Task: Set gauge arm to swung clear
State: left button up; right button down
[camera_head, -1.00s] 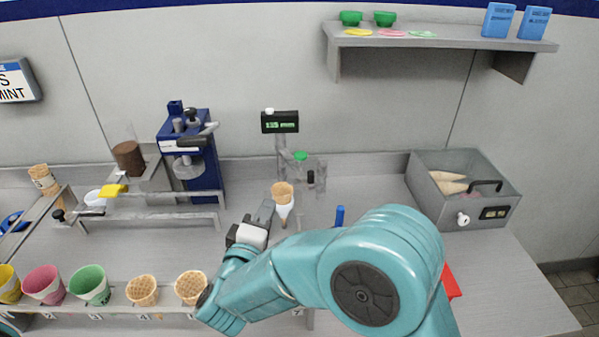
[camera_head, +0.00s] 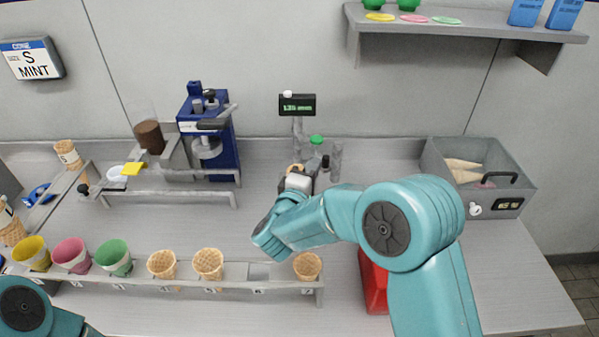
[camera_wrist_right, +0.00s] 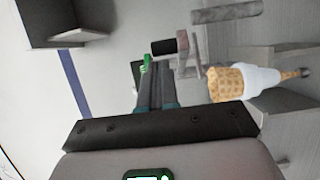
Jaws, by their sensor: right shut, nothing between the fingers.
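The gauge stands at the back middle, with a small lit display (camera_head: 297,104) on a grey post. Near its foot are a green cap (camera_head: 316,139), a black knob (camera_head: 325,162) and grey upright bars (camera_head: 336,160). I cannot tell exactly which part is the gauge arm or how far it is swung. My right gripper (camera_head: 311,166) is shut and empty, close in front of these parts. In the right wrist view its fingers (camera_wrist_right: 158,72) point towards the green part (camera_wrist_right: 147,63) and a black knob (camera_wrist_right: 164,46). Contact is unclear. My left gripper is out of view.
A waffle cone (camera_wrist_right: 226,82) in a white holder is close beside my right fingers. A front rack (camera_head: 215,283) holds several cups and cones. A blue press (camera_head: 208,130) stands left, a grey bin (camera_head: 436,168) right, and a red object (camera_head: 374,285) lies beside my right arm.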

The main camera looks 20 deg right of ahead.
jog(key=shift+w+d, duration=0.1)
jog(key=shift+d, duration=0.15)
jog(key=shift+d, duration=0.2)
